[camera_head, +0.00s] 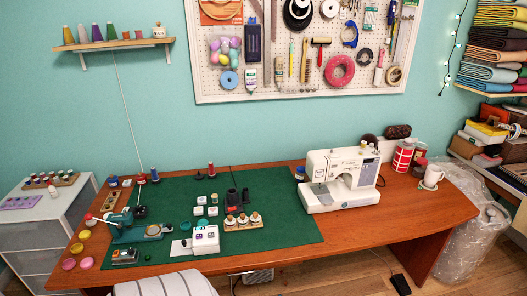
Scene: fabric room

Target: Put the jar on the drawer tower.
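The drawer tower (30,245) is a white unit standing at the left, beside the desk. Its top holds several small items and has some bare space near its front and right. I cannot tell for sure which thing is the jar. A red-and-white canister (403,156) stands upright at the desk's back right, and a small whitish pot (159,31) stands on the wall shelf. Neither of my grippers shows in the head view.
The wooden desk (400,220) carries a green mat (275,205), a white sewing machine (345,180) and a white mug (432,177). Spools (52,178) and a purple tray (20,202) occupy part of the tower top. A chair back (165,285) shows in front.

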